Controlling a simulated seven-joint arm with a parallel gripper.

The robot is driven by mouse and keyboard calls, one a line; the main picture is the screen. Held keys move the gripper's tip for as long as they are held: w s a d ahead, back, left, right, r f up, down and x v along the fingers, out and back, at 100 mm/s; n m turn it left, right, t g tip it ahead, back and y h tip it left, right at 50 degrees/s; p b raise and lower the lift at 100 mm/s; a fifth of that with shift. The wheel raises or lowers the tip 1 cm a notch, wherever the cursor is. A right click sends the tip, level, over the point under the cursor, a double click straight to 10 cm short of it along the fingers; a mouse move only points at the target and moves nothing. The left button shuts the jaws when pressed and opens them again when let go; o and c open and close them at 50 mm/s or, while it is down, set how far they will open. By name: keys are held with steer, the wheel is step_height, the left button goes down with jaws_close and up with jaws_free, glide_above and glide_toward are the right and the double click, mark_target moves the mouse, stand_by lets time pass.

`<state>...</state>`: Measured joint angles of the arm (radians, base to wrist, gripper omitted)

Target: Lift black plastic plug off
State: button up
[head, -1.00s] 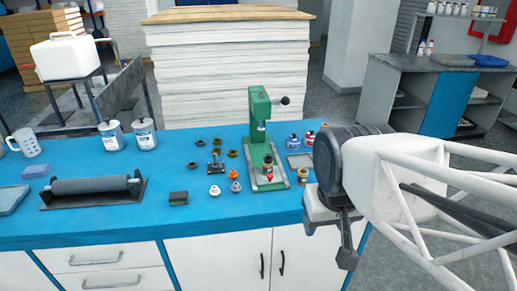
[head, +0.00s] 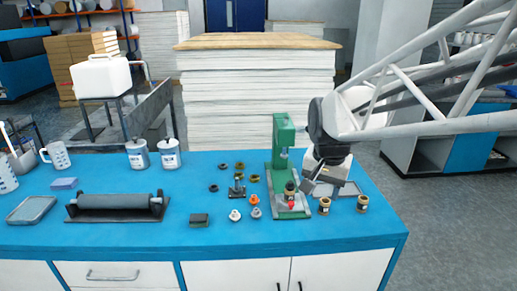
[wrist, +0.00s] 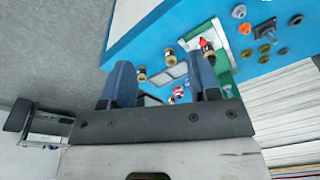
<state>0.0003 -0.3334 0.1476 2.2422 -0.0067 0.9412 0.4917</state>
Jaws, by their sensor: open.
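A green hand press (head: 283,150) stands near the right of the blue bench. A small dark-topped piece (head: 290,187) with a red part sits on its base; it may be the black plastic plug, but it is too small to be sure. The red part (wrist: 203,42) also shows in the wrist view, beyond the right finger. My gripper (head: 319,186) is open and empty, just right of the press and above the bench. In the wrist view its two blue-grey fingers (wrist: 158,62) are spread apart, touching no piece.
Two brass, dark-topped pieces (head: 324,205) (head: 362,203) stand right of the press. A grey plate (head: 345,189) lies partly behind my gripper. Left of the press are an orange piece (head: 254,199), a white piece (head: 235,215), several rings and a roller (head: 115,201).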

steer(key=w+f+m, duration=0.2)
steer(key=w, duration=0.5)
steer(key=w+f+m, duration=0.2)
steer(key=w, duration=0.6)
steer(key=m+g, duration=0.2)
steer(key=m, duration=0.3)
glide_above(291, 182)
steer(key=f, duration=0.8)
steer(key=shift+w+f, duration=0.2)
steer(key=shift+w, duration=0.15)
steer(key=shift+f, duration=1.3)
steer(key=shift+s, duration=0.1)
steer(key=shift+s+f, duration=0.1)
steer(key=shift+f, duration=2.5)
steer(key=shift+c, duration=0.2)
steer(key=c, duration=0.7)
